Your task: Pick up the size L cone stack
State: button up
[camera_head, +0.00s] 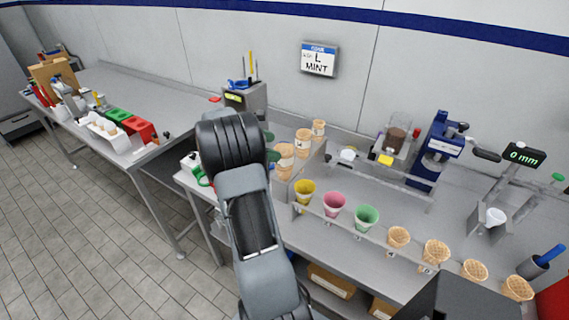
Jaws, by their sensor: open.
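Three tan waffle cone stacks stand in a row on a grey holder beside the arm: a near stack (285,160), a middle stack (302,143) and a far stack (318,129). They carry small labels; the middle one looks like M, but I cannot read surely which is L. My gripper (271,146) is mostly hidden behind my dark arm.
A wall sign (319,60) reads L MINT. Yellow (305,190), pink (334,203) and green (365,216) cups and several cones stand along the front rack. The left bench (150,95) is partly clear.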

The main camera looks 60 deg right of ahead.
aim_at(279, 149)
jog(key=shift+p+x, duration=0.7)
jog(key=shift+x, duration=1.9)
jog(key=shift+w, duration=0.1)
jog(key=shift+c, duration=0.3)
jog(key=c, duration=0.7)
